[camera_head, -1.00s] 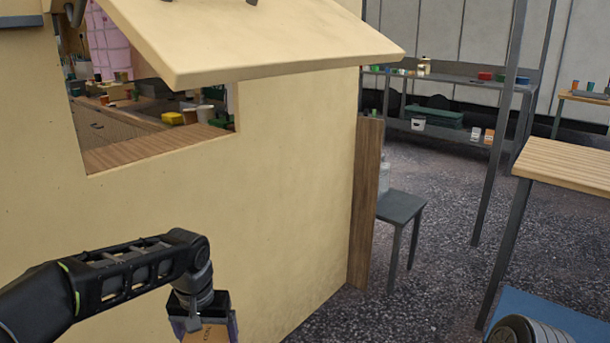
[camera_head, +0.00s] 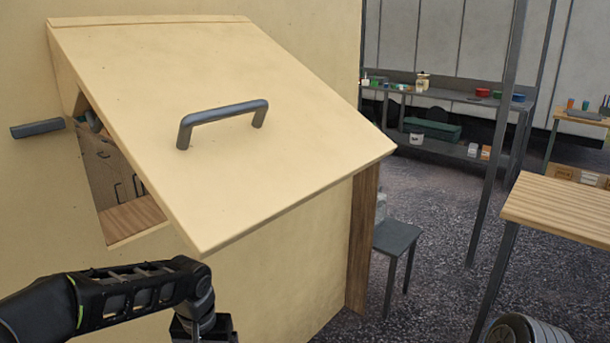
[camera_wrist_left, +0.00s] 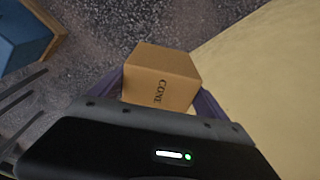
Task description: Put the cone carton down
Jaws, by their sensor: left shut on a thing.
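The cone carton (camera_wrist_left: 160,80) is a brown box with "CONE" printed on it, seen in the left wrist view. My left gripper (camera_wrist_left: 162,92) is shut on it, with a purple finger on each side. In the head view my left gripper's dark body (camera_head: 203,328) shows at the bottom edge, beside the cream wall; its fingers and the carton are out of the picture. The carton appears held above the dark ground. My right gripper is not in view.
A raised cream flap (camera_head: 215,110) with a grey handle juts over a hatch with a wooden counter (camera_head: 130,218). A slatted wooden table (camera_head: 560,205) stands at right, a grey stool (camera_head: 397,238) by the wall corner, and loaded shelves (camera_head: 450,95) behind. Open ground (camera_head: 425,285) lies between.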

